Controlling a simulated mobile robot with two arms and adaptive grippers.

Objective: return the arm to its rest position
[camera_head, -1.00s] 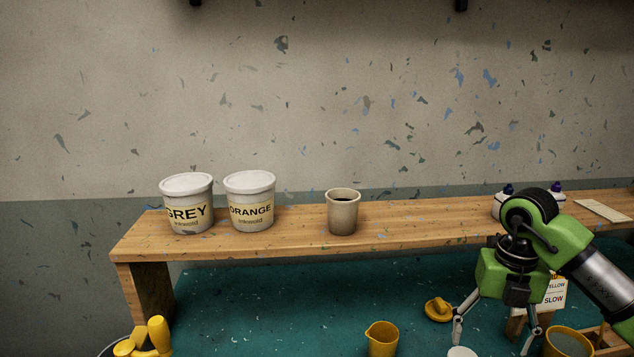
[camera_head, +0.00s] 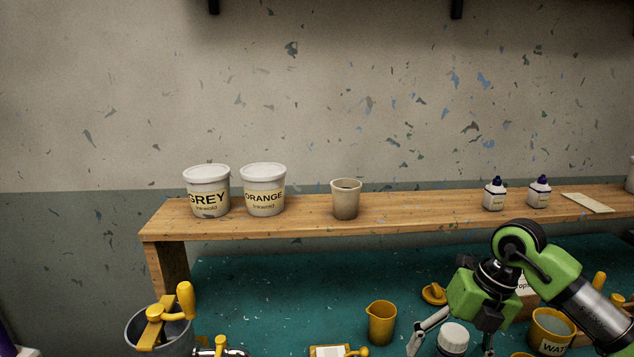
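My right arm, green and black, comes in from the lower right. Its gripper (camera_head: 450,347) points down over the green bench top, with its two thin fingers spread apart. A white-capped jar (camera_head: 453,337) shows between the fingers; the fingers do not appear closed on it. The lower fingertips are partly cut by the bottom edge. My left arm and gripper are not in view.
A wooden shelf (camera_head: 400,211) holds the GREY tub (camera_head: 207,192), ORANGE tub (camera_head: 263,190), a cup (camera_head: 345,200) and two small bottles (camera_head: 494,194). A yellow jug (camera_head: 381,323), a WATER pot (camera_head: 551,331) and a grey bucket (camera_head: 172,336) stand below.

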